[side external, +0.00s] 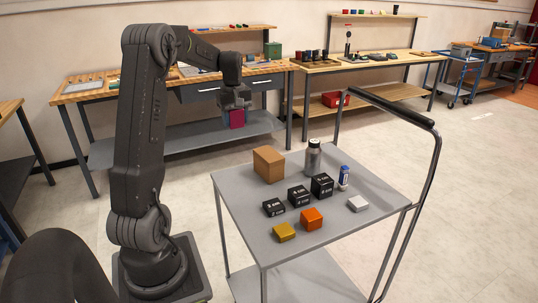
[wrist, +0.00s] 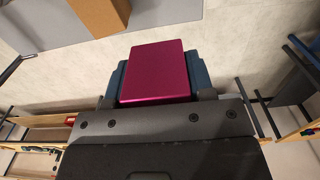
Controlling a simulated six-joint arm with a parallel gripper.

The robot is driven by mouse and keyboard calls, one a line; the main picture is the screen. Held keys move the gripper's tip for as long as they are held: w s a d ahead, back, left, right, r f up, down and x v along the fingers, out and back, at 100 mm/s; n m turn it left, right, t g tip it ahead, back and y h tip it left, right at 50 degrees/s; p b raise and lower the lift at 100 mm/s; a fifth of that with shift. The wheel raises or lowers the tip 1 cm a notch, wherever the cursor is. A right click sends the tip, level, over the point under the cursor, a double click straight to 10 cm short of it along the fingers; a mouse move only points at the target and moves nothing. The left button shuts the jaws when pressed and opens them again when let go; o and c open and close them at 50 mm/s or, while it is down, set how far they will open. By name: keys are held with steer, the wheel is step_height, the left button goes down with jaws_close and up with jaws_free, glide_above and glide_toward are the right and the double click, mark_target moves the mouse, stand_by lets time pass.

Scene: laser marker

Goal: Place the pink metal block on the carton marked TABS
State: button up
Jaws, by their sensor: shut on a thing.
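The pink metal block (side external: 237,119) is held in my gripper (side external: 235,106), in the air to the left of and above the cart. In the wrist view the block (wrist: 157,72) sits between the two blue-grey fingers, which touch its sides. A plain brown carton (side external: 268,164) stands upright at the back left of the cart top, below and to the right of my gripper. It also shows in part at the top of the wrist view (wrist: 104,14), apart from the block. I can read no TABS marking on its visible faces.
The grey cart (side external: 235,205) also carries a metal bottle (side external: 313,158), a blue-and-white tube (side external: 343,178), black size-marked blocks (side external: 298,195), a yellow block (side external: 284,231), an orange block (side external: 311,219) and a white block (side external: 357,203). A dark handle rail (side external: 395,105) rises at the right.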

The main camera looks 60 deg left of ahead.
steer(key=shift+s+a+r, duration=0.2)
steer(key=shift+s+a, duration=0.1)
steer(key=shift+a, duration=0.05)
glide_above(269, 153)
step_height(269, 153, down, 7)
steer(key=shift+s+d+r, duration=0.1)
steer(key=shift+s, duration=0.05)
steer(key=shift+f, duration=2.05)
steer(key=o, duration=1.1)
steer(key=shift+f, duration=0.15)
steer(key=shift+o, duration=0.2)
